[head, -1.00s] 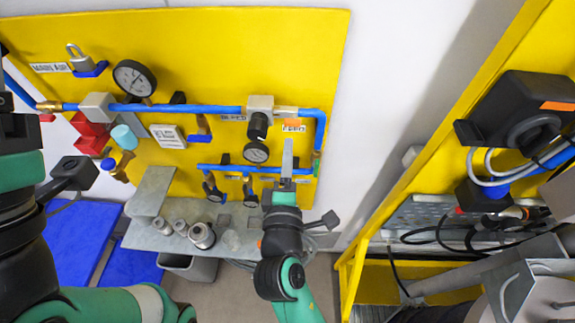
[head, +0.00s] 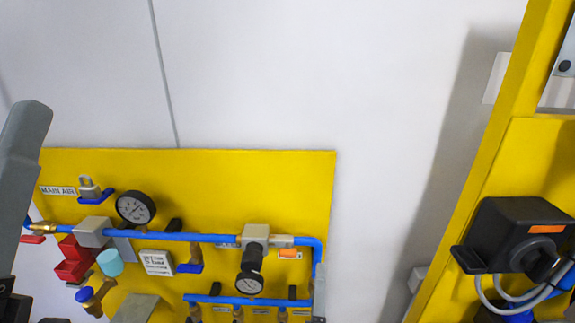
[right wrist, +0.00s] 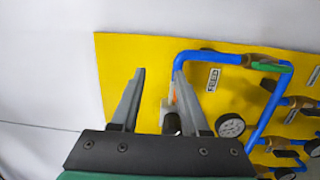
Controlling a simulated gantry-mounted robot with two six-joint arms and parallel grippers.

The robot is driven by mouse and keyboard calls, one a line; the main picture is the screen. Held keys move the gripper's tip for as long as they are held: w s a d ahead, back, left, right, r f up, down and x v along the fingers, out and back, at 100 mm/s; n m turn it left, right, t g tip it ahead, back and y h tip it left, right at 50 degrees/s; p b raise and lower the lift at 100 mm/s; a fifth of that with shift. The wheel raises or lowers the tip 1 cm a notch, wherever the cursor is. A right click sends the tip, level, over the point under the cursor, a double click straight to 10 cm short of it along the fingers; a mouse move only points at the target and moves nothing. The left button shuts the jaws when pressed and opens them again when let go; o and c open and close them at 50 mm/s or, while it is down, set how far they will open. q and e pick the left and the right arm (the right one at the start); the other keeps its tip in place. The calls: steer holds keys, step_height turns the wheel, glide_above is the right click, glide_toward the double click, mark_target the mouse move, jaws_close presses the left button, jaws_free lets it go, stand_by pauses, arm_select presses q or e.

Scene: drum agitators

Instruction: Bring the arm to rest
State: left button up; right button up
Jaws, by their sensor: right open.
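My right gripper (right wrist: 160,85) shows in the right wrist view with its two grey fingers apart and nothing between them. In the head view only the grey tip of my right gripper (head: 319,292) shows at the bottom edge, by the right end of the blue pipe. At the left edge of the head view a large grey finger-like part of my left gripper (head: 22,165) points up. Its jaw gap is not visible. The rest of both arms is outside the head view.
A yellow panel (head: 290,185) carries blue pipe (head: 165,237), a gauge (head: 135,208), a regulator (head: 252,255) and red blocks (head: 75,262). At the right a yellow frame (head: 490,170) holds a black box (head: 515,225). The white wall above is bare.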

steer(key=s+d+r+m+t+h, duration=0.25)
steer(key=d+r+m, duration=0.45)
steer(key=r, duration=0.5)
steer(key=s+d+r+m+t+h, duration=0.1)
steer(key=s+d+r+m+t, duration=0.2)
steer(key=d+r, duration=0.85)
steer(key=s+a+r+m+t+y, duration=0.3)
steer(key=s+a+r+m+y, duration=0.2)
steer(key=s+r+y, duration=0.3)
steer(key=shift+s+a+r, duration=0.55)
steer(key=shift+s+r, duration=0.15)
steer(key=shift+r, duration=0.15)
steer(key=shift+t+y, duration=0.25)
